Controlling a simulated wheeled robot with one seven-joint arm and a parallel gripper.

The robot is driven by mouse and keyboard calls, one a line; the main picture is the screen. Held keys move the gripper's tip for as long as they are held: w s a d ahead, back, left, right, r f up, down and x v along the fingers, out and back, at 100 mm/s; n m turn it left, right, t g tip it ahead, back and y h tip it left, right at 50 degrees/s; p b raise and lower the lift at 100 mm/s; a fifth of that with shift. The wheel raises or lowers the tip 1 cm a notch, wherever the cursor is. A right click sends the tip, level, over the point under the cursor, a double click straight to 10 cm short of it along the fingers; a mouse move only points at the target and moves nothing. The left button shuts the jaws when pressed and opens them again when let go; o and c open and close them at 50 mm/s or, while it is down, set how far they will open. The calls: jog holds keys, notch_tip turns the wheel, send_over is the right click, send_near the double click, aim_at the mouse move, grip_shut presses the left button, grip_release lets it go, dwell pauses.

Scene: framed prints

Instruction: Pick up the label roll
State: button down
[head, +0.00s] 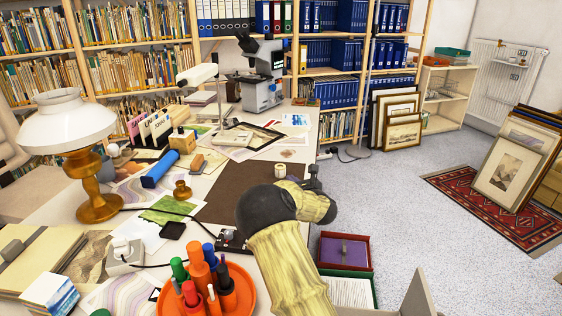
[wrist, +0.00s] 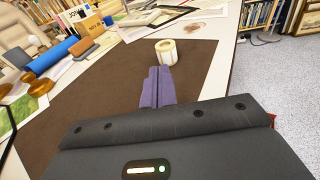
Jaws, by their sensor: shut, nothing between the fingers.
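The label roll (wrist: 166,52) is a small white roll with a pale tan core. It stands on the dark brown mat (wrist: 100,95) near its far edge, just beyond my fingertips in the wrist view. It also shows in the head view (head: 280,170), left of my wrist. My gripper (wrist: 158,70) has its two purple fingers pressed together, with nothing between them. The fingers point toward the roll from the near side; I cannot tell whether they touch it. In the head view my own arm hides most of the gripper.
An orange tray (head: 245,300) of markers is in front. A microscope (head: 262,75) stands at the back. The mat around the roll is mostly clear.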

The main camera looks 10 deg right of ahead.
aim_at(282, 168)
jog(key=shift+d, duration=0.25)
jog(key=shift+s+r, duration=0.1)
jog(key=shift+s, duration=0.15)
jog(key=shift+w+d, duration=0.15)
jog(key=shift+d, duration=0.25)
jog(key=x, duration=0.3)
jog(key=r+x, duration=0.1)
jog(key=x, duration=0.7)
jog(key=shift+w+a+r, duration=0.1)
jog(key=shift+a+r, duration=0.05)
jog(key=shift+r, duration=0.2)
jog(key=shift+w+a+f+b, duration=0.1)
jog(key=shift+w+f+b, duration=0.05)
jog(key=shift+f+b, duration=0.3)
jog(key=shift+w+f+b, duration=0.2)
jog(key=shift+f+b, duration=0.2)
